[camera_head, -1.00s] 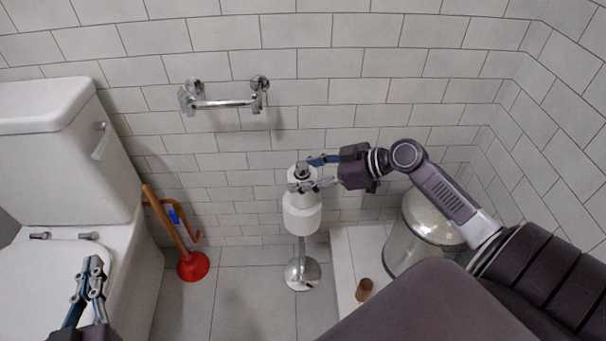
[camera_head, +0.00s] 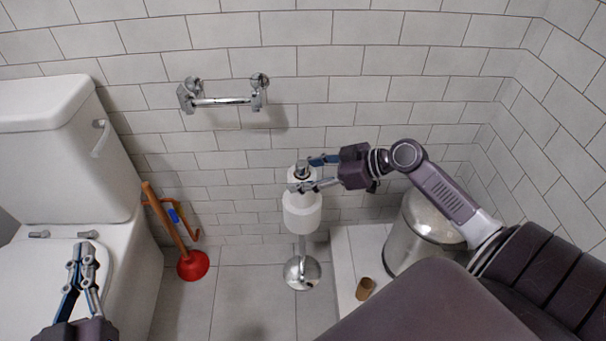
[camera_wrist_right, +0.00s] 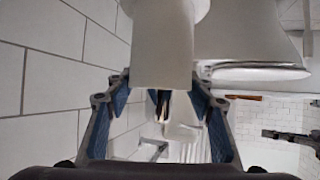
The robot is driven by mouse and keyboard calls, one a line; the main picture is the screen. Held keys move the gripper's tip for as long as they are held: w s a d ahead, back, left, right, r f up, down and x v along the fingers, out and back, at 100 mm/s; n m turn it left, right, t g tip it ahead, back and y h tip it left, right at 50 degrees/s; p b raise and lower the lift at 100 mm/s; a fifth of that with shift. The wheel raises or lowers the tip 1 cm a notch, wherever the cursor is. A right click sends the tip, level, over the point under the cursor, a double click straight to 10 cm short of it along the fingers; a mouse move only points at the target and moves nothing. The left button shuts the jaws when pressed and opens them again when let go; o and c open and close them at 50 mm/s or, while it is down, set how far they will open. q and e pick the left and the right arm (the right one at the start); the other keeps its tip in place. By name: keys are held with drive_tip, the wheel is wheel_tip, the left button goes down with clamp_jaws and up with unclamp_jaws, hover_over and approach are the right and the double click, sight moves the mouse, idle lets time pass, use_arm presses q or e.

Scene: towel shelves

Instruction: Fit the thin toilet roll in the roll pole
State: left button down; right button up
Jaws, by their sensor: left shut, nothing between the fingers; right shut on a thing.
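The chrome roll pole stands on the floor on a round base (camera_head: 302,273), with its metal tip (camera_head: 302,166) showing at the top. A wide white roll (camera_head: 302,215) sits on the pole. The thin white toilet roll (camera_head: 297,178) is just above it and appears to be around the pole's upper end. My right gripper (camera_head: 306,173) is shut on the thin roll from the right. In the right wrist view the thin roll (camera_wrist_right: 162,55) is between the fingers. My left gripper (camera_head: 84,252) is shut and empty over the toilet.
A chrome wall holder (camera_head: 222,102) is empty. The toilet (camera_head: 50,160) and a red plunger (camera_head: 193,265) stand at the left. A metal bin (camera_head: 415,240) and a cardboard tube (camera_head: 365,289) are on a white ledge (camera_head: 345,262) at the right.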

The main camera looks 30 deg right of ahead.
drive_tip(key=o, duration=1.3)
drive_tip(key=shift+c, duration=0.2)
drive_tip(key=v, duration=1.2)
drive_tip(key=shift+f, duration=0.1)
